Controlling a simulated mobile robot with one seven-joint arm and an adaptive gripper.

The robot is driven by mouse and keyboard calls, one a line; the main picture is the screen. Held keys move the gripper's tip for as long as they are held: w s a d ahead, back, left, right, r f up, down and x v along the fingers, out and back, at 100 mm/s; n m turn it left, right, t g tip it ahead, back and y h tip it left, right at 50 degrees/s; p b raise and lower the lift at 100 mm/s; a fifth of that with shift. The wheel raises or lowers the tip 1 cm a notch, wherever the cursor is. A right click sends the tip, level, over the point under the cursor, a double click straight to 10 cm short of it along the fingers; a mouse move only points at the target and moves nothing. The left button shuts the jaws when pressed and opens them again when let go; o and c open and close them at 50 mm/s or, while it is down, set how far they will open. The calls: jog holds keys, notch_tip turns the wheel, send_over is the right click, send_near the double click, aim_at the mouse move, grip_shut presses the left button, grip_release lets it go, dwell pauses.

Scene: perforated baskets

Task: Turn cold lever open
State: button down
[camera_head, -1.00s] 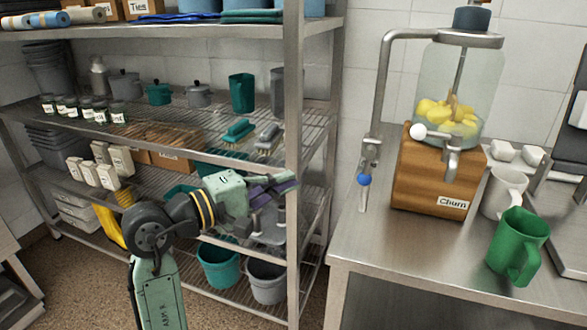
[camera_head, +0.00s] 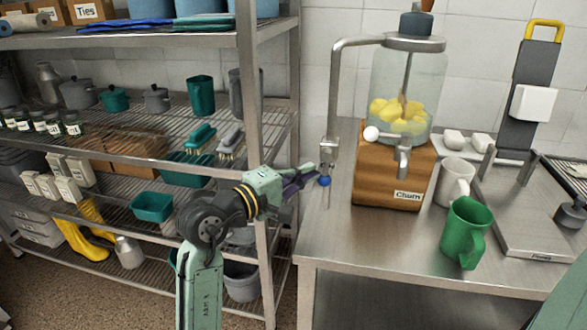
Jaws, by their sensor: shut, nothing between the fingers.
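The cold lever (camera_head: 325,182) shows as a blue ball on the small metal valve of a curved steel pipe (camera_head: 335,90). The pipe rises at the left of the drum-like glass churn. My gripper (camera_head: 313,177) is shut and empty. Its fingertips are just left of the blue ball in the picture, at about its height. I cannot tell whether they touch it. The white ball (camera_head: 371,133) of another lever shows at the front of the churn. The lever's arm behind the blue ball is hard to make out.
The glass churn (camera_head: 408,75) with yellow lumps stands on a wooden block (camera_head: 392,180) on the steel table (camera_head: 345,235). A white mug (camera_head: 454,182) and a green jug (camera_head: 466,233) stand to its right. A shelf post (camera_head: 250,90) rises behind my arm.

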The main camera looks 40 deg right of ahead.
dwell(0.3)
jog(key=shift+s+d+f+n+h+p, duration=0.15)
jog(key=shift+s+d+n+h+p, duration=0.15)
jog(key=shift+s+d+n+p, duration=0.1)
dwell(0.3)
